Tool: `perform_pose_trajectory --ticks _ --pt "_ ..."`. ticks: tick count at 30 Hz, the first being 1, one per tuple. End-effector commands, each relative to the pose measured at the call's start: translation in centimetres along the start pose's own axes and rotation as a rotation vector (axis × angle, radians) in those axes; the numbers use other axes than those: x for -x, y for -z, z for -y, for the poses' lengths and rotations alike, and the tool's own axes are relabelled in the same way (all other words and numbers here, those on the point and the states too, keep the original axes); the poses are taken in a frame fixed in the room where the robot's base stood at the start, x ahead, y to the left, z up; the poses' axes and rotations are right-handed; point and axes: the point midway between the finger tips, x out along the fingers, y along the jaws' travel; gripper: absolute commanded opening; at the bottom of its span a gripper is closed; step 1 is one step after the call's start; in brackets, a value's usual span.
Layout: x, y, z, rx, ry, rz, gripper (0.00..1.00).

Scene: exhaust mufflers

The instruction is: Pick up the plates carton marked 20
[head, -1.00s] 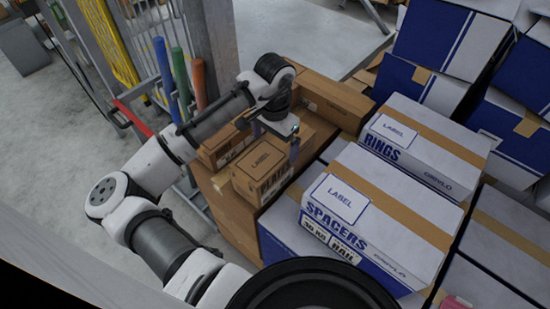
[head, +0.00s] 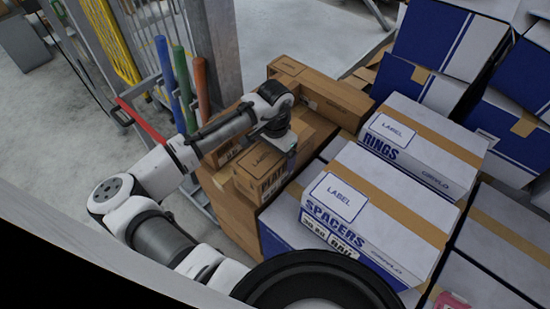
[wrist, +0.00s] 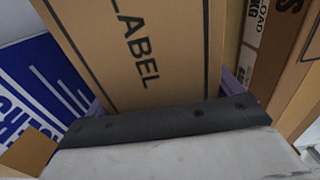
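A small brown carton (head: 258,166) lies on top of a larger brown carton in the head view. Its front reads "PLATE", partly covered by my gripper; no number can be read. My gripper (head: 283,152) is right over this carton, pointing down. In the wrist view the carton's brown top with "LABEL" (wrist: 138,50) lies straight below. Slim purplish finger parts (wrist: 228,84) show at both its sides, so the gripper straddles it. I cannot tell whether the fingers press on it.
A white-blue SPACERS box (head: 380,210) and a RINGS box (head: 425,145) stand to the right. Brown cartons (head: 335,98) lie close behind. A grey post (head: 220,50) and coloured upright bars (head: 183,80) stand to the left.

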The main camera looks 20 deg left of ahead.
Motion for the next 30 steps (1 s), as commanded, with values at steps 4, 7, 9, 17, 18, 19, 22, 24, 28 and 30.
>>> perform_pose_trajectory --ticks 4,7,9,17,18,19,22,24,28,30 --pt "0.0 0.0 0.0 0.000 0.000 0.000 0.59" --pt "0.1 0.0 0.0 0.000 0.000 0.000 0.46" --pt "0.1 0.0 0.0 -0.001 0.000 0.000 0.37" --pt "0.2 0.0 0.0 0.000 0.001 -0.002 0.36" --pt "0.3 0.1 0.0 0.000 0.002 -0.002 0.36" --pt "0.4 0.1 0.0 0.000 0.002 -0.002 0.36" --pt "1.0 0.1 0.0 0.000 0.002 -0.002 0.36" --pt "1.6 0.1 0.0 -0.001 0.002 -0.004 0.36" --pt "3.7 0.1 0.1 -0.001 0.003 -0.004 0.36" --pt "5.4 0.1 0.1 -0.001 0.004 -0.005 0.36"
